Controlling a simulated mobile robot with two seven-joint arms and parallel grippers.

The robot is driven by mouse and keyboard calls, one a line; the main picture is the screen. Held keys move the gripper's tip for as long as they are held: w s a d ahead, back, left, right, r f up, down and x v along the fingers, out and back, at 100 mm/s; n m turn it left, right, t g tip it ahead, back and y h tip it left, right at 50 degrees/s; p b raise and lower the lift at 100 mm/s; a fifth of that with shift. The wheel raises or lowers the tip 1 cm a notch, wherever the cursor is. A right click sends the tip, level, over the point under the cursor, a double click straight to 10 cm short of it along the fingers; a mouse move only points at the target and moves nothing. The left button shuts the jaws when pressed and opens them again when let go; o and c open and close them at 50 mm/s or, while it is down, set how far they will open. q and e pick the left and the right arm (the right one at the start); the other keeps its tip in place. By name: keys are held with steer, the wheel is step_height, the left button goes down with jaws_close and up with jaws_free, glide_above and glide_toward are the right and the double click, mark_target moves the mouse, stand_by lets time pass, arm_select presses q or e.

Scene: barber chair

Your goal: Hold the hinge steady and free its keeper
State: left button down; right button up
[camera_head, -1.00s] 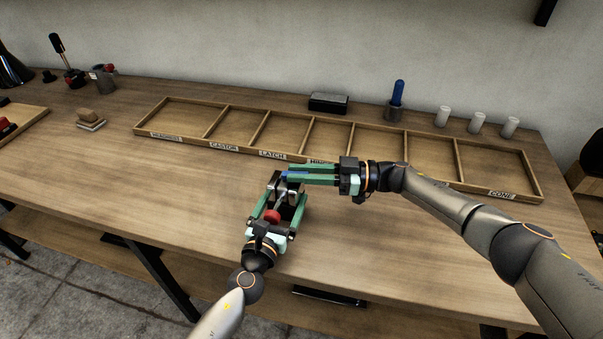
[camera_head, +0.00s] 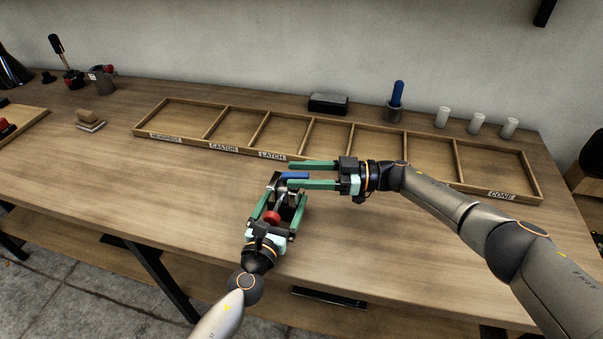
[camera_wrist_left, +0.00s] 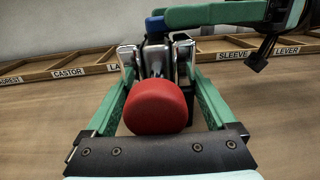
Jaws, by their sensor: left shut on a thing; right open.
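The hinge (camera_wrist_left: 155,55) is a metal and dark piece with a round red knob (camera_wrist_left: 155,107) facing my left wrist. In the head view the red knob (camera_head: 271,217) lies between my left fingers. My left gripper (camera_head: 280,196) is shut on the hinge from the front and holds it near the table. A blue piece (camera_head: 295,176), which may be the keeper, sits at the hinge's far end; its top also shows in the left wrist view (camera_wrist_left: 155,24). My right gripper (camera_head: 289,175) comes from the right, open, with its fingers apart on both sides of the blue piece.
A labelled wooden tray (camera_head: 235,148) with several empty compartments lies just behind; my right arm crosses its right part. A black box (camera_head: 328,103), a blue-handled tool (camera_head: 397,93) and white cylinders (camera_head: 477,123) stand behind it. The table's front left is clear.

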steer(key=s+d, duration=0.1)
steer(key=d, duration=1.1)
steer(key=shift+s, duration=0.1)
step_height(320, 180, up, 14)
steer(key=f+g+h, duration=0.1)
steer(key=g+h, duration=0.1)
steer(key=h, duration=1.6)
glide_above(301, 174)
step_height(301, 174, down, 11)
steer(key=shift+f, duration=0.1)
steer(key=shift+c, duration=0.4)
